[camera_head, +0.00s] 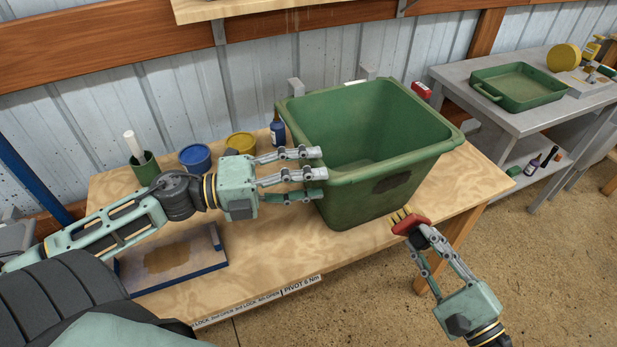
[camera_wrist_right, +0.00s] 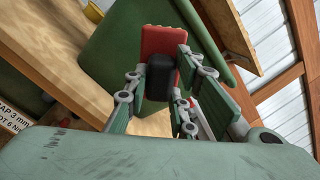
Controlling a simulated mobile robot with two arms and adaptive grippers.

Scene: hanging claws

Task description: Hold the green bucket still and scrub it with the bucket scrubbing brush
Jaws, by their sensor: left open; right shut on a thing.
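The green bucket (camera_head: 370,140) is a large open tub, standing upright on the wooden table. A dark patch (camera_head: 391,183) shows on its front wall. My left gripper (camera_head: 322,173) is open, with its fingers at the bucket's left side near the rim; I cannot tell whether they touch it. My right gripper (camera_head: 428,247) is shut on the scrubbing brush (camera_head: 408,221), which has a red body and yellow bristles. The bristles point up toward the bucket's front wall, close below the dark patch. In the right wrist view the brush (camera_wrist_right: 160,45) is seen against the green bucket (camera_wrist_right: 115,50).
On the wooden table (camera_head: 270,260) stand a blue tub (camera_head: 195,158), a yellow tub (camera_head: 241,143), a blue bottle (camera_head: 278,132) and a green cup (camera_head: 144,166). A blue-edged tray (camera_head: 190,277) lies at front left. A grey bench (camera_head: 545,120) with a green tray (camera_head: 518,86) stands right.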

